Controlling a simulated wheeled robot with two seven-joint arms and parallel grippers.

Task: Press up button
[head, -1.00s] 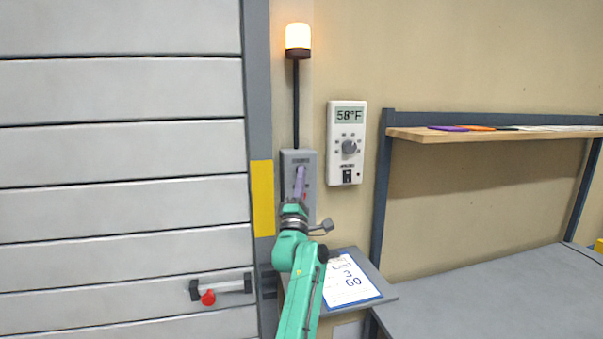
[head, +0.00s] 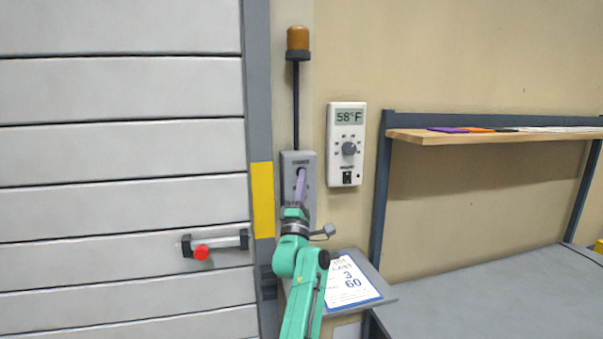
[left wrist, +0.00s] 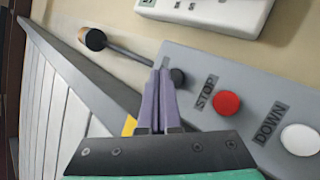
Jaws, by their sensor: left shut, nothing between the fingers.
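A grey control box (head: 311,160) hangs on the wall beside the door frame. In the left wrist view the box (left wrist: 215,70) carries a black button (left wrist: 178,77), a red button (left wrist: 226,103) labelled STOP and a white button (left wrist: 299,139) labelled DOWN. The black button's own label is hidden by the fingers. My left gripper (left wrist: 160,73) is shut and empty, its purple tips right beside the black button; I cannot tell whether they touch it. In the head view the left gripper (head: 301,172) is at the upper part of the box. My right gripper is not in view.
A slatted roller door (head: 120,160) with a red-knobbed handle (head: 202,252) fills the left. An unlit amber lamp (head: 298,38) stands above the box. A thermostat (head: 346,145), a clipboard (head: 350,283) and a wooden shelf (head: 490,137) are to the right.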

